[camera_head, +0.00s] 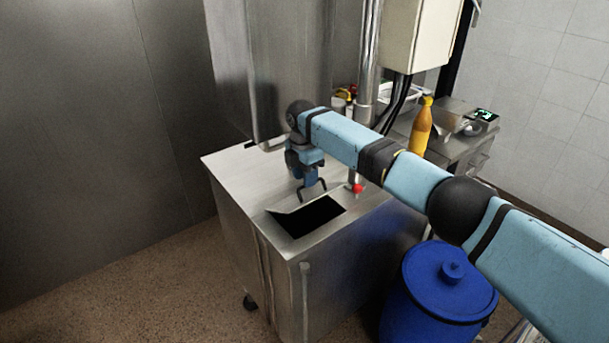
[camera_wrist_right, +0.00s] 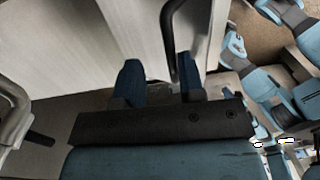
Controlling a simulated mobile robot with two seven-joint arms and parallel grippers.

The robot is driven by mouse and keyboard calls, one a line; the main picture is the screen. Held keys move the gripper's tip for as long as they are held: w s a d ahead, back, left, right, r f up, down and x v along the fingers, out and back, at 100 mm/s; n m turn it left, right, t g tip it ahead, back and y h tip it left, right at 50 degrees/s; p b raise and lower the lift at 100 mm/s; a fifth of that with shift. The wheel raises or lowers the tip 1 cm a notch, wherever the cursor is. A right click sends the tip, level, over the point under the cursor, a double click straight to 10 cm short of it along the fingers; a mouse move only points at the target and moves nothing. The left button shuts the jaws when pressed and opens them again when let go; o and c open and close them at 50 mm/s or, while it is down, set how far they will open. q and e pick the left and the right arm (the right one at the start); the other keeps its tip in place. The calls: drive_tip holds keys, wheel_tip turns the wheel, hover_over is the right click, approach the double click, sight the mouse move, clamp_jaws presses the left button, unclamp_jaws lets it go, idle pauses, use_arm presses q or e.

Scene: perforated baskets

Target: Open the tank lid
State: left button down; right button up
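The steel tank (camera_head: 228,168) stands in the middle of the head view, with a dark rectangular opening (camera_head: 312,218) in its top. The lid (camera_head: 292,207) shows as a thin pale sliver at the far side of the opening and looks tilted up. My right gripper (camera_head: 311,182) points down at the lid's dark handle (camera_head: 323,184). In the right wrist view the fingers of the gripper (camera_wrist_right: 160,78) are apart, and the bent handle (camera_wrist_right: 167,27) reaches between them, close to the right finger. Whether it touches is unclear. My left gripper is not in view.
A blue barrel (camera_head: 430,290) stands right of the tank. A red knob (camera_head: 357,188) sits on the tank top near the opening. A yellow-orange bottle (camera_head: 421,128) stands on a side counter behind my right arm. The floor (camera_head: 130,285) at left is free.

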sight(303, 196)
drive_tip(key=shift+r, duration=0.1)
idle(0.3)
wheel_tip(303, 196, up, 14)
drive_tip(key=b, duration=0.1)
drive_tip(key=shift+w+a+f, duration=0.15)
drive_tip(key=shift+w+f, duration=0.05)
drive_tip(key=shift+w, duration=0.05)
drive_tip(key=shift+f, duration=0.1)
